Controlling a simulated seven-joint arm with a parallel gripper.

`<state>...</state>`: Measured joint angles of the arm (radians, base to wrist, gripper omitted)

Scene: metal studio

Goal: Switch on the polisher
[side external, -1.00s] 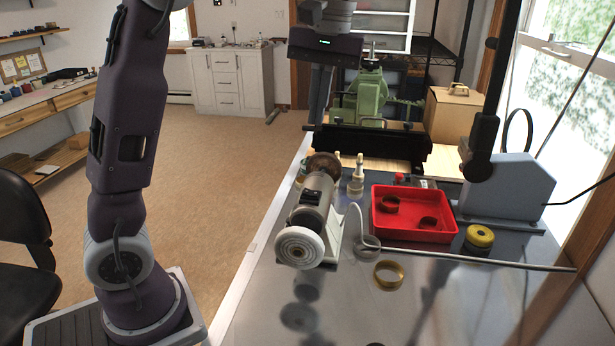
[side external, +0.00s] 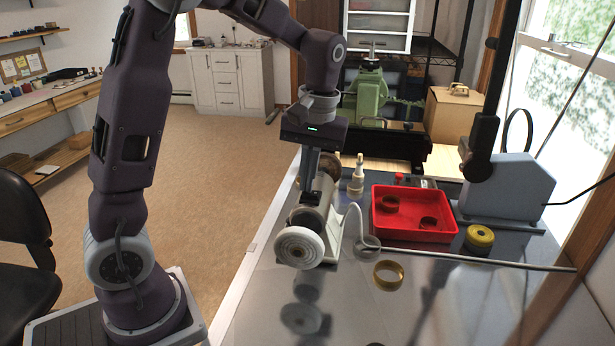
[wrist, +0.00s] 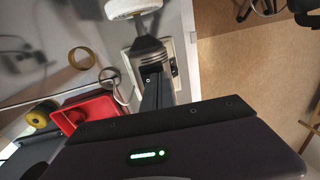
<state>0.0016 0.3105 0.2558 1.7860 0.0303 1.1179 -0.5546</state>
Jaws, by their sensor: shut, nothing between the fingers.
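The polisher (side external: 330,215) is a grey bench motor with a white wheel (side external: 300,248) at its near end and a brown wheel at its far end, partly hidden by my gripper. A dark switch box sits on top of the motor; it is mostly covered by my fingers in the side view. My gripper (side external: 312,198) is shut and empty, pointing down, with its tips right at the switch box. I cannot tell whether they touch it. In the wrist view the motor (wrist: 148,47) shows beyond my shut fingers (wrist: 152,78). The switch's position is not readable.
A red tray (side external: 410,236) with brass rings stands to the right. A loose brass ring (side external: 389,275), a yellow round piece (side external: 480,238) and a long rod (side external: 480,260) lie nearby. A white cord runs from the polisher. A grey stand (side external: 507,187) is at the right.

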